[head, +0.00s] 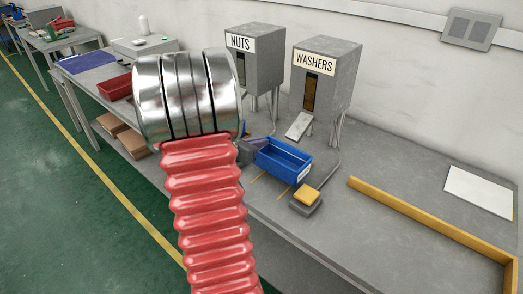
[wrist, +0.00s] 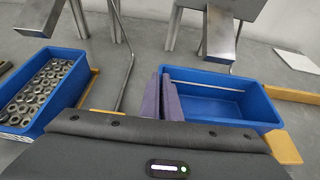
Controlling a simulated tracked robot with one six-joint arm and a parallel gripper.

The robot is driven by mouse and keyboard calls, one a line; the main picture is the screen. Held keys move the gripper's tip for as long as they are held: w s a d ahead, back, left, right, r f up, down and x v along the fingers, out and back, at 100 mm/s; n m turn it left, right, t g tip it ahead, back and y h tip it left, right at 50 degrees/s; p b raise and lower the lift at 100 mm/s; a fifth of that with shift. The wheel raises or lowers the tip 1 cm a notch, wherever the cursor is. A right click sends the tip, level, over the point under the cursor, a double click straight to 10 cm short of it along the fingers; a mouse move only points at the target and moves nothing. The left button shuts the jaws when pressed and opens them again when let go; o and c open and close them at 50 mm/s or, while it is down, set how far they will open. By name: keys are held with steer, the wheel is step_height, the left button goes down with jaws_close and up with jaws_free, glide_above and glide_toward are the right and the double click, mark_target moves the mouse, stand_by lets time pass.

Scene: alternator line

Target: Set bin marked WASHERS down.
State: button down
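A blue bin (head: 284,161) is at the bench in front of the dispenser marked WASHERS (head: 326,76). Its small white front label is too small to read. In the wrist view the bin (wrist: 222,81) looks level and empty inside. My gripper (wrist: 167,98) has its two purple pads close together, one on each side of the bin's left wall. In the head view my arm hides most of the gripper. I cannot tell whether the bin's underside touches the bench.
A second blue bin (wrist: 10,118) full of nuts stands to the left. The dispenser marked NUTS (head: 256,58) is behind my arm. A yellow-topped pedal (head: 307,196) sits close in front of the blue bin. A yellow rail (head: 430,228) borders the right bench area.

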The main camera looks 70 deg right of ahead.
mark_target(269, 147)
steer(key=shift+d, duration=0.1)
steer(key=shift+s+d, duration=0.25)
steer(key=shift+d, duration=0.1)
steer(key=shift+f, duration=1.75)
steer(key=c, duration=2)
jaws_free()
steer(key=shift+f, duration=0.1)
steer(key=shift+w+a+r, duration=0.2)
steer(key=shift+a+r, duration=0.1)
steer(key=shift+a, duration=0.05)
steer(key=v, duration=1.1)
